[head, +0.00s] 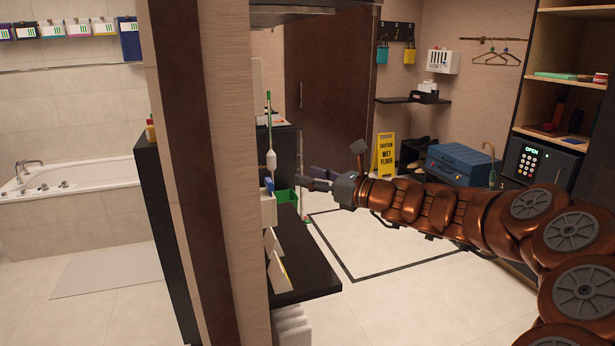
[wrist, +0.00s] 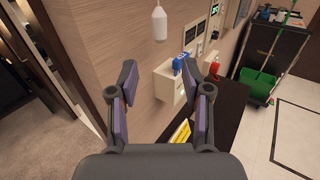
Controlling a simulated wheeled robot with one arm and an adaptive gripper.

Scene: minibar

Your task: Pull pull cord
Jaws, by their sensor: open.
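The pull cord's white, bottle-shaped handle (head: 271,160) hangs beside the beige wall panel in the head view. In the wrist view the handle (wrist: 160,25) shows near the top centre, beyond the fingertips and apart from them. Its cord runs up out of that frame. My gripper (wrist: 171,75) is open and empty, with its two purple-padded fingers spread wide. In the head view my gripper (head: 335,166) is to the right of the handle and slightly lower in the picture.
A black shelf (head: 305,272) juts from the wall below the handle. A cream wall box (wrist: 172,88) holding a blue item sits below the handle. Open floor (head: 385,243) lies under my arm.

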